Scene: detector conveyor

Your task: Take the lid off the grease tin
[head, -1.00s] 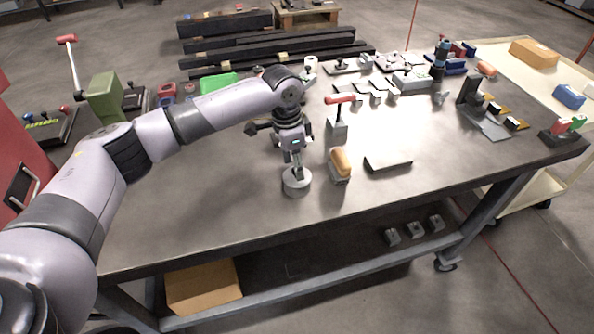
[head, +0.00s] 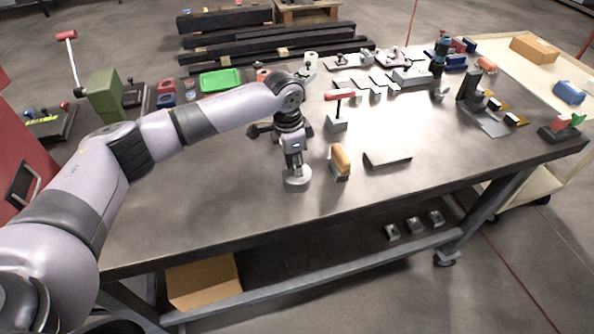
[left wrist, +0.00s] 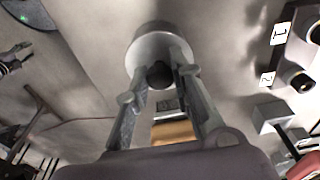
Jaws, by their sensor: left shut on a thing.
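The grease tin (head: 297,182) is a small round light-grey tin near the middle of the table's front half. My left gripper (head: 296,172) points down at it from above. In the left wrist view the tin (left wrist: 155,42) shows as a pale round shape, with a dark round knob (left wrist: 160,74) at its lid between my two fingertips. The left fingers are shut on this knob. The lid appears to sit on the tin; the seam between them is too small to make out. My right gripper is not in view.
A brush-like block with an orange top (head: 341,159) stands just right of the tin, with a flat dark-edged plate (head: 388,159) beyond it. The table (head: 220,220) is clear to the left and front.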

